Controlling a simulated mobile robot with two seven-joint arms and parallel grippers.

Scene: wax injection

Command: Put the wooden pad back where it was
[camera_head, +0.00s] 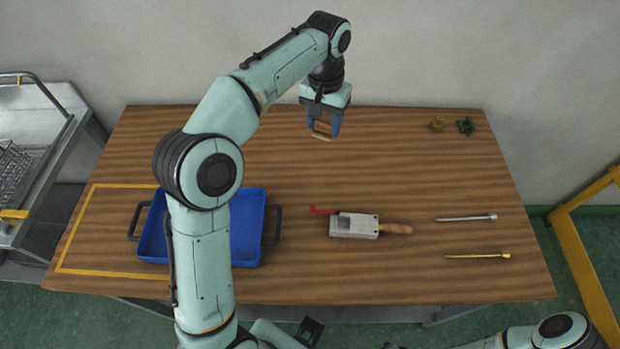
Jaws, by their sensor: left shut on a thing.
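My left gripper (323,131) is at the back middle of the table, pointing down. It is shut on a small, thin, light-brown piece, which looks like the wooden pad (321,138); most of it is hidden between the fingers. I cannot tell whether the pad touches the table. My right gripper does not show clearly; only part of the right arm is visible at the lower right edge.
A metal mould with a wooden handle and red lever (354,226) lies mid-table. A blue tray (250,229) sits left, partly behind my arm, by a yellow outline (84,226). Two rods (466,218) (477,255) lie right. Small brown (437,125) and green (466,126) pieces stand back right.

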